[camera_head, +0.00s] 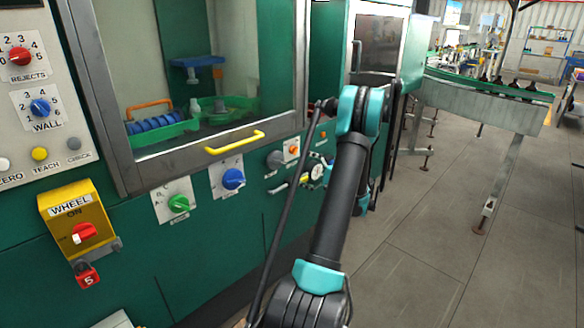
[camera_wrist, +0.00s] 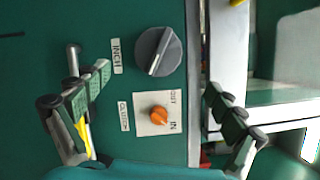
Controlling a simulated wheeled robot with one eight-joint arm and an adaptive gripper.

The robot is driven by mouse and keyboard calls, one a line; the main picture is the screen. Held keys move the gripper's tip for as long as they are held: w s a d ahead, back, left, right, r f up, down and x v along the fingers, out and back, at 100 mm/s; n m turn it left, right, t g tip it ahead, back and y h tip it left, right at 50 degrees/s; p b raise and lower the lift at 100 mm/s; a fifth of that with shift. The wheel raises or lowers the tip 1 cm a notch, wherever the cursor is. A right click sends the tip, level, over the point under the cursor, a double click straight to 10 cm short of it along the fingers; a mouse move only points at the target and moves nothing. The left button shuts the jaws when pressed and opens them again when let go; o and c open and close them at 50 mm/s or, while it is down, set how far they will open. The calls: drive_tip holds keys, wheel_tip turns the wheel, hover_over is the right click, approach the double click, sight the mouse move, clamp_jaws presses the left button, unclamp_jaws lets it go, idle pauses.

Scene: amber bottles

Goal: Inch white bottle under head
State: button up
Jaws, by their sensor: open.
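The grey INCH knob (camera_wrist: 158,51) with a pale pointer line is on the green machine panel in the wrist view; it also shows in the head view (camera_head: 274,160). Below it in the wrist view is the small orange CLUTCH knob (camera_wrist: 159,114) on a plate marked OUT and IN. My gripper (camera_wrist: 155,108) is open and empty, its fingers spread on either side of the orange knob. I cannot tell its distance from the panel. Behind the window is a blue bracket (camera_head: 198,62).
A yellow handle (camera_head: 235,142) sticks out below the window. Green (camera_head: 179,204) and blue (camera_head: 233,178) knobs and a yellow WHEEL box (camera_head: 77,222) are on the panel left of my arm. A conveyor (camera_head: 485,95) with dark bottles stands right, with open floor before it.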

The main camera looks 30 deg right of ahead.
wheel_tip(320, 180, up, 4)
drive_tip(key=s+a+n+h, duration=0.1)
drive_tip(key=n+h, duration=0.2)
drive_tip(key=n, duration=0.3)
drive_tip(key=n+g+h, duration=0.2)
drive_tip(key=n+h, duration=0.3)
drive_tip(key=n, duration=0.7)
approach(279, 161)
drive_tip(key=shift+m, duration=0.3)
drive_tip(key=x, duration=1.2)
drive_tip(key=shift+w+f, duration=0.1)
drive_tip(key=shift+w, duration=0.35)
drive_tip(key=c, duration=1.1)
drive_tip(key=shift+d, duration=0.1)
drive_tip(key=shift+c, duration=0.3)
